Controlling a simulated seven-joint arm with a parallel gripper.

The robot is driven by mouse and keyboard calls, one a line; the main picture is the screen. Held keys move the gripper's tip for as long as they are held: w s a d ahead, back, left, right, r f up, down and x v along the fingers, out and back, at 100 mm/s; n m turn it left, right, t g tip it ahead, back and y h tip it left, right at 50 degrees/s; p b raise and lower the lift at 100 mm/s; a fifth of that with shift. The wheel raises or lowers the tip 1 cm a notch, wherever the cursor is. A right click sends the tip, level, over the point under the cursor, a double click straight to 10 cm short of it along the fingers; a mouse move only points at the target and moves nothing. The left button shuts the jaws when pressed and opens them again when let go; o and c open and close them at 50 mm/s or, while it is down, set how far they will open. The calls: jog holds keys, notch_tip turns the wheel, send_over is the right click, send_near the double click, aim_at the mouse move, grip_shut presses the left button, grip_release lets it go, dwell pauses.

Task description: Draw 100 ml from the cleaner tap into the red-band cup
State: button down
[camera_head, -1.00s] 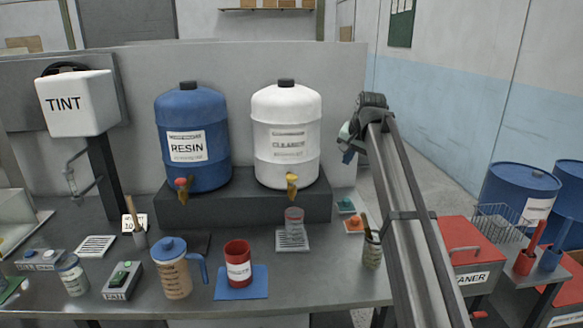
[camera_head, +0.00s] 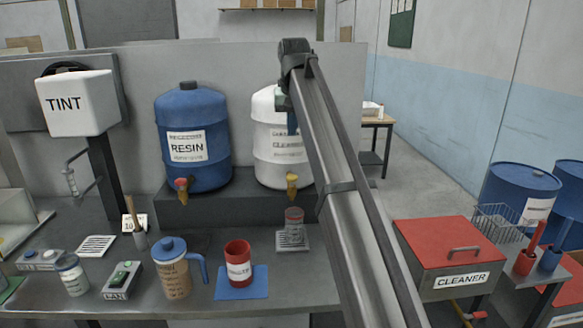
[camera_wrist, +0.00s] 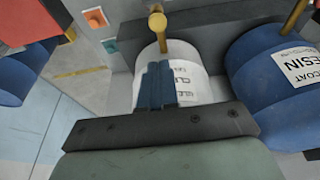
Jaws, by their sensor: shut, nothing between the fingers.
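The white cleaner drum (camera_head: 268,160) stands on a dark step, with its yellow tap (camera_head: 292,183) at the lower front. A clear cup with a reddish band (camera_head: 294,222) stands upright on a slotted grate (camera_head: 292,243) below the tap. Its fill level is too small to read. My gripper (camera_head: 292,124) is in front of the drum's upper part, above the tap. In the wrist view its blue fingers (camera_wrist: 158,85) are together and empty, in front of the white drum (camera_wrist: 185,70). The yellow tap (camera_wrist: 158,22) shows beyond the fingertips, apart from them.
A blue resin drum (camera_head: 192,140) with its own tap stands left of the cleaner drum. A red cup (camera_head: 238,265) on a blue mat and a blue-lidded jug (camera_head: 172,268) stand front left. A red cleaner bin (camera_head: 440,255) is at right. My arm hides the bench's right end.

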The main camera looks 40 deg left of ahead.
send_near(291, 175)
jog(key=x, duration=0.5)
jog(key=shift+w, duration=0.1)
jog(key=shift+a+f, duration=0.1)
jog(key=shift+f, duration=0.6)
